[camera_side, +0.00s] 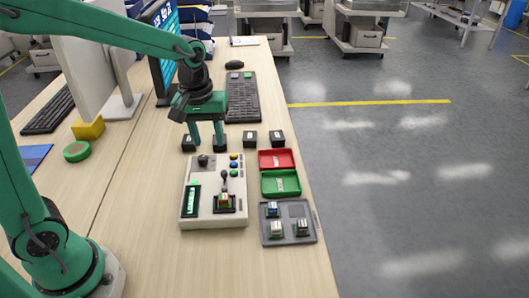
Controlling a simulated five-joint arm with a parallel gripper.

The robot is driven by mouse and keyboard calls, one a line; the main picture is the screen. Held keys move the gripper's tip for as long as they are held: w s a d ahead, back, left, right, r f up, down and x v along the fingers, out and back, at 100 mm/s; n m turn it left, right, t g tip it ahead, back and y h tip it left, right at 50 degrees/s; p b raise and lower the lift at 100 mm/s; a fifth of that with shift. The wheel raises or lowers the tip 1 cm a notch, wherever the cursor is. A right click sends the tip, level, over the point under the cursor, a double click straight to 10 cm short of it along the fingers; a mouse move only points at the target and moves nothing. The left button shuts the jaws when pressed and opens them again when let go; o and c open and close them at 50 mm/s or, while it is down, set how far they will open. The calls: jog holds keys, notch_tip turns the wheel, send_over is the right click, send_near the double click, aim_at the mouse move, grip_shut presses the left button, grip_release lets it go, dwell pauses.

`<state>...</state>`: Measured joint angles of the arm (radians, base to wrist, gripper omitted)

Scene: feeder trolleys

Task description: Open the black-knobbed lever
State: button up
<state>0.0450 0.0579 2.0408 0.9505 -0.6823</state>
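The black-knobbed lever (225,176) stands roughly upright on the light grey control box (213,221). A small block with a pale and reddish top (225,198) sits in the dark socket at the lever's foot. My gripper (207,139) points down beyond the far edge of the box, up and left of the lever in the picture. Its two green fingers are apart with nothing visible between them. It is clear of the lever.
Several small black blocks (250,138) stand in a row beyond the box. A red tray (276,159), a green tray (281,184) and a grey tray (300,239) holding small parts lie to its right. A keyboard (242,98) is behind. The near wooden bench (220,270) is clear.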

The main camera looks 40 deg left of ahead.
jog(key=n+g, duration=0.1)
jog(key=n, duration=0.1)
send_over(224, 171)
notch_tip(224, 171, down, 4)
jog(key=shift+f, duration=0.1)
jog(key=shift+f, duration=3.8)
grip_shut()
